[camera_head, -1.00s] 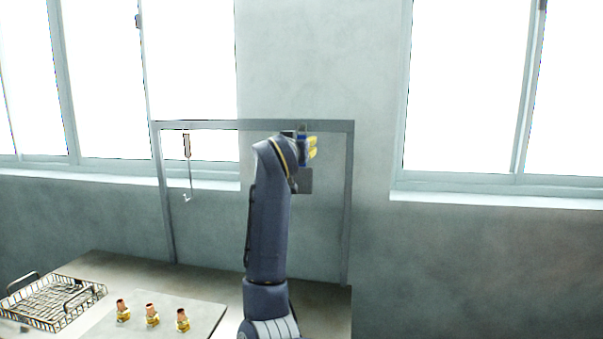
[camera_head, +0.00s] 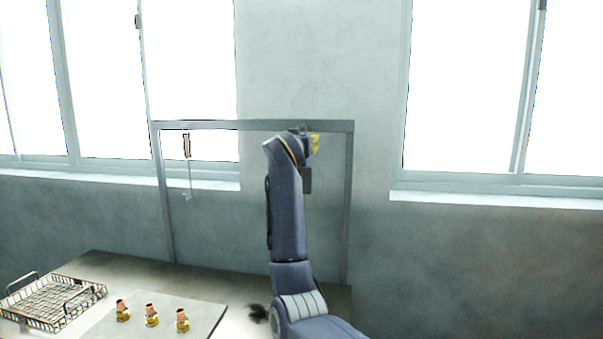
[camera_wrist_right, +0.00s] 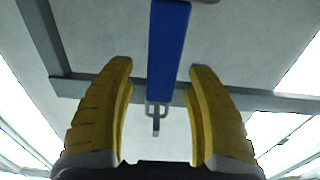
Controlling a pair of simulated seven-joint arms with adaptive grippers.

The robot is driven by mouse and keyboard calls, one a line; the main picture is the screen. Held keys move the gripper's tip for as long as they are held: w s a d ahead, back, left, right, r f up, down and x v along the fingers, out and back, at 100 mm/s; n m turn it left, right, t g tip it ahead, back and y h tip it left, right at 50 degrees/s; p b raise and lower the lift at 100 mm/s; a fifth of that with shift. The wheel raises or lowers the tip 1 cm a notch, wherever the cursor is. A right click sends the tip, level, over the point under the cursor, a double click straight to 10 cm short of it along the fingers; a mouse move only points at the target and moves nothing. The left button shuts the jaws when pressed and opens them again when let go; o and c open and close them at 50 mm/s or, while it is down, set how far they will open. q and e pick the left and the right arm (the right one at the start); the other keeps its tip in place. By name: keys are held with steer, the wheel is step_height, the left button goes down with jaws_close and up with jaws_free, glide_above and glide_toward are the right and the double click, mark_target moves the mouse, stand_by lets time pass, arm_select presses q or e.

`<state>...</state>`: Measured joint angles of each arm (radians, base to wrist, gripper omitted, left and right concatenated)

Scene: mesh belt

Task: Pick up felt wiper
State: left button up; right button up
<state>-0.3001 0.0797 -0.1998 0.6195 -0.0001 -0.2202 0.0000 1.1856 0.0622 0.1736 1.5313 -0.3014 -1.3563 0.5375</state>
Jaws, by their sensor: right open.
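A blue strip (camera_wrist_right: 168,50), which looks like the felt wiper's handle, hangs by a metal loop (camera_wrist_right: 157,112) at the frame's bar in the right wrist view. In the head view a dark grey square pad (camera_head: 308,180) hangs under the gripper and is probably the wiper's lower part; the rest is hidden by my arm. My right gripper (camera_head: 314,143) is up at the rack's top bar. In the wrist view its yellow fingers (camera_wrist_right: 160,75) are open on either side of the blue strip, with a gap on both sides. My left gripper is not in view.
A grey rack frame (camera_head: 225,125) stands on the table, with a hooked tool (camera_head: 187,146) hanging at left. A wire basket (camera_head: 70,318) and a board (camera_head: 105,325) with small brown-and-yellow items (camera_head: 151,316) sit at front left. A black bristly thing (camera_head: 258,313) lies beside my arm.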

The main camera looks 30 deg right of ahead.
steer(key=shift+c, duration=0.5)
jaws_close()
steer(key=shift+r, duration=0.1)
